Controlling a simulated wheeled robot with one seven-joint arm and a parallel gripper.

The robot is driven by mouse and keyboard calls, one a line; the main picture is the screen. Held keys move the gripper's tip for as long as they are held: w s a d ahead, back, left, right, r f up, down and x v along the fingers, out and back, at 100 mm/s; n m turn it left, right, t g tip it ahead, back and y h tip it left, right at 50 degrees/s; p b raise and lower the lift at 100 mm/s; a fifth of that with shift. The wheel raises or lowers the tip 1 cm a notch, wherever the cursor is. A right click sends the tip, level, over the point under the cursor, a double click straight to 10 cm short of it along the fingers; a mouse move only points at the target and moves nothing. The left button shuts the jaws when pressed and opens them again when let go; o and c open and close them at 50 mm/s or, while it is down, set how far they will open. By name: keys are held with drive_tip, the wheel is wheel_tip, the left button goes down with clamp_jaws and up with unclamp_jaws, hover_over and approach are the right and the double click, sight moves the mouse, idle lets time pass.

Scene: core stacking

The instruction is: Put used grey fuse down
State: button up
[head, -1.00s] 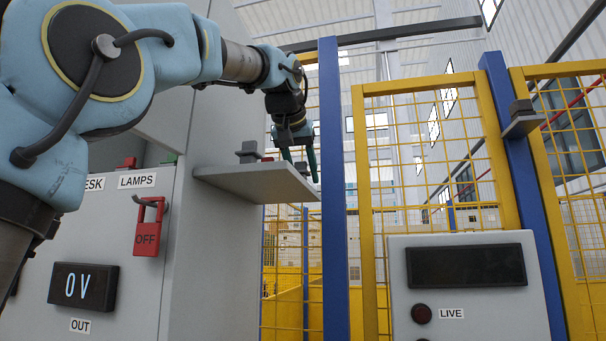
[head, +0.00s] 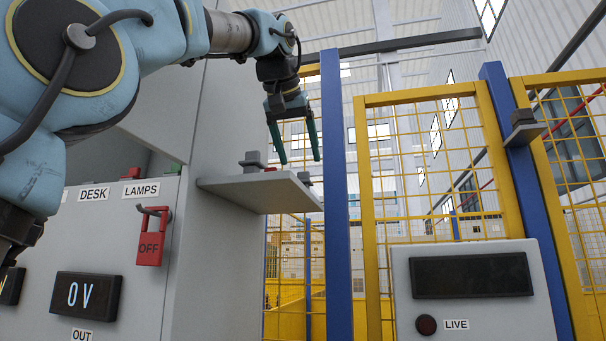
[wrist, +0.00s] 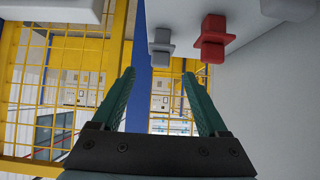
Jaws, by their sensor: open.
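My gripper (head: 300,160) is open and empty above the shelf's right end, its two green fingers apart and pointing down. A small grey fuse (head: 304,178) stands at the right end of the grey shelf (head: 255,190), below the fingertips and apart from them. In the wrist view a grey fuse (wrist: 160,47) shows beyond the gap between the open fingers (wrist: 158,75), with a red fuse (wrist: 213,38) beside it. The red one is barely visible in the head view (head: 270,169). A larger dark grey block (head: 253,160) stands further left on the shelf.
The shelf juts from a grey cabinet, where a red OFF padlock (head: 150,240) hangs above a 0 V display (head: 86,296). A blue post (head: 335,200) and yellow mesh fence (head: 430,160) stand to the right. A grey LIVE box (head: 475,295) stands in front.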

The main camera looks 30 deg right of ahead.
drive_tip(key=v, duration=0.3)
drive_tip(key=shift+s+a+r, duration=0.2)
drive_tip(key=shift+a+r, duration=0.05)
idle(0.4)
